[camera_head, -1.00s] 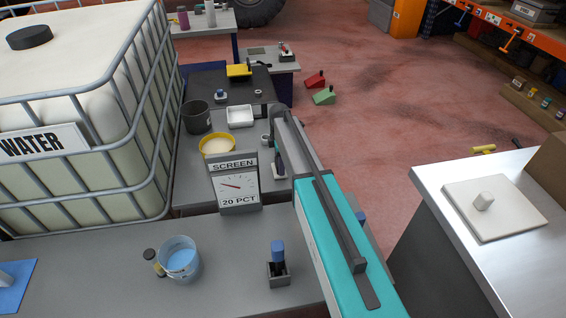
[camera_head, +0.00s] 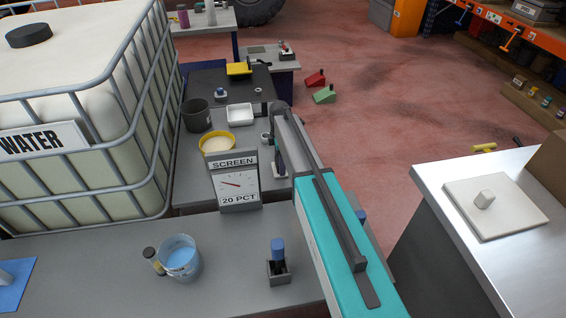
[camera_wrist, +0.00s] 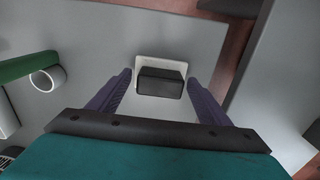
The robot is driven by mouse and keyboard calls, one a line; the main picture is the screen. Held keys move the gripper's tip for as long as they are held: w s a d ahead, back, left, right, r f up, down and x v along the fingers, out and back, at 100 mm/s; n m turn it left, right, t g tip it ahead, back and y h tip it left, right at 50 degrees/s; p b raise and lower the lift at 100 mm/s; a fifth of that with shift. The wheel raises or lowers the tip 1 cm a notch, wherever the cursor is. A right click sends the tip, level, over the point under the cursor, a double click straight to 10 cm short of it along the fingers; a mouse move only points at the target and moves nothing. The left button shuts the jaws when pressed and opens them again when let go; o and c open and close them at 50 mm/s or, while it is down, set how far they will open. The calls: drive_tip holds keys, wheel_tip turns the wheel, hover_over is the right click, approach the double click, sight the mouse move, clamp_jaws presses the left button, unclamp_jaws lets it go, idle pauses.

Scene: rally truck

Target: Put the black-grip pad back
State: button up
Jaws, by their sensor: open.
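A small pad with a pale plate and a black block-shaped grip (camera_wrist: 160,82) shows in the middle of the wrist view, on or over a grey surface. My gripper (camera_wrist: 158,84) is open, with one purple finger to the left of the pad and one to the right. A gap shows between each finger and the black grip. I cannot tell how far above the surface the fingertips are.
A green item (camera_wrist: 28,66) and a white cylinder (camera_wrist: 48,79) lie left in the wrist view. In the head view, a SCREEN dial sign (camera_head: 234,182), a blue bucket (camera_head: 179,258) and a blue-handled item (camera_head: 278,253) stand on the bench. A caged water tank (camera_head: 75,120) blocks the left.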

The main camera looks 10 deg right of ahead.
wheel_tip(320, 180, up, 13)
drive_tip(key=b, duration=0.2)
drive_tip(key=shift+w+r, duration=0.15)
drive_tip(key=shift+w, duration=0.05)
idle(0.4)
drive_tip(key=shift+a, duration=0.1)
idle(0.4)
